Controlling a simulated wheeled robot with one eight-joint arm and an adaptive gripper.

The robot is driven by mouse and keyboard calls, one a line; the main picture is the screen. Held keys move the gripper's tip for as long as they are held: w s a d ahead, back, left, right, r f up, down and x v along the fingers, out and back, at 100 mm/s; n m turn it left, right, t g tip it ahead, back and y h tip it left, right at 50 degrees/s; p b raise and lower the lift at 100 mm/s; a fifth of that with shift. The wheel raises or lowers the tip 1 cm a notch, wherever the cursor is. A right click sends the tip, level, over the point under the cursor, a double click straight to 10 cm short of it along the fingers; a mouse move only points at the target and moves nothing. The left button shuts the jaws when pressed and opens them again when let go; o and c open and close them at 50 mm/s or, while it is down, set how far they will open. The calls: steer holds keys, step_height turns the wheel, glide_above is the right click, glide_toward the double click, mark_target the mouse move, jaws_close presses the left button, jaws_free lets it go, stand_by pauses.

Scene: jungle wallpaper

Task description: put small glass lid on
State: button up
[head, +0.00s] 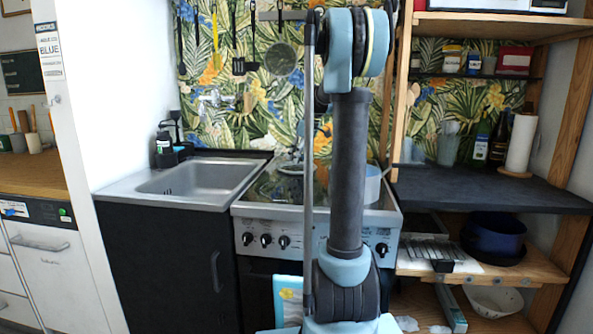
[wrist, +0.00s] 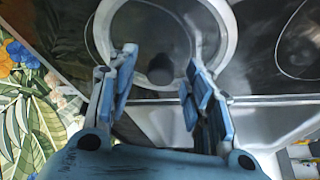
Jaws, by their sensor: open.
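The small glass lid (wrist: 203,22) shows in the wrist view as a clear disc with a pale rim and a dark round knob. It lies at the stove's back left, where its edge shows in the head view (head: 289,168). My gripper (wrist: 160,73) is open and empty, its fingers on either side of the knob in the picture. I cannot tell how far above the knob the fingertips are. A light blue-grey round pot (head: 373,186) stands on the stove's right side, partly behind my arm.
The dark stove top (head: 270,188) sits between a steel sink (head: 200,182) on the left and a dark counter (head: 470,190) on the right. The leafy wall is close behind the lid. A shelf post (head: 399,85) stands right of my arm.

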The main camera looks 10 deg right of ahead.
steer(key=shift+f, duration=0.3)
jaws_close()
